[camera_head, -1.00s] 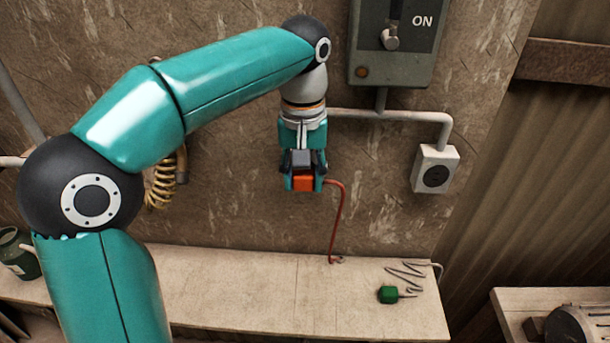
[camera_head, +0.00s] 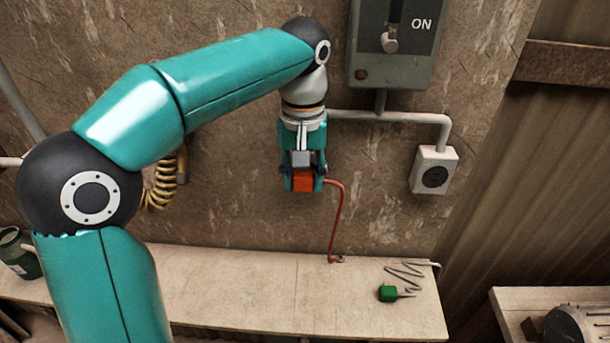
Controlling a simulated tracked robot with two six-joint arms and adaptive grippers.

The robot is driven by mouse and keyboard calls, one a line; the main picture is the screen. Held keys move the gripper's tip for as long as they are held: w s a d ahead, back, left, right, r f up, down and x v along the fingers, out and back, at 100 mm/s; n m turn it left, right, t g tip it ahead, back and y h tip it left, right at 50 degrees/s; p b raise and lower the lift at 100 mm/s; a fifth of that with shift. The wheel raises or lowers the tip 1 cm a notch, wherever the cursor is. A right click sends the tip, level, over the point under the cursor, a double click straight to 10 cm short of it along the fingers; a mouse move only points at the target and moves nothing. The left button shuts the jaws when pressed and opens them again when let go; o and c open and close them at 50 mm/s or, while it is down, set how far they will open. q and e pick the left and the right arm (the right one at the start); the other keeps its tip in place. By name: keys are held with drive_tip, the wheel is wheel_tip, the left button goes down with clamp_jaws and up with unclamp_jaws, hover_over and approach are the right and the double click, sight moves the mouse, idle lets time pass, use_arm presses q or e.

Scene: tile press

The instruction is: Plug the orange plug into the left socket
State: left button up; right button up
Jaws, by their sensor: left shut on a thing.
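The orange plug (camera_head: 303,181) is held in front of the wall, above the bench. My left gripper (camera_head: 303,172) points down and is shut on it. A red cord runs from the plug's right side down to the bench. The left socket is not visible; my left arm and gripper cover part of the wall where the conduit runs to the left. The right socket (camera_head: 434,171), a white box with a dark round face, is on the wall to the right and shows empty. My right gripper is not in view.
A green plug (camera_head: 388,293) with a grey cord lies on the bench (camera_head: 240,290). A grey switch box (camera_head: 393,68) marked ON hangs above on the wall. A coiled yellow hose (camera_head: 161,186) hangs behind my left arm. A motor-like machine (camera_head: 572,325) stands at lower right.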

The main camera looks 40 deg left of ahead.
use_arm(q)
drive_tip(key=shift+w+a+p, duration=0.25)
drive_tip(key=shift+w+p, duration=0.1)
drive_tip(key=shift+p, duration=0.1)
idle(0.7)
drive_tip(key=o, duration=1.2)
wheel_tip(320, 180, up, 7)
drive_tip(key=shift+w, duration=0.1)
drive_tip(key=shift+r, duration=0.2)
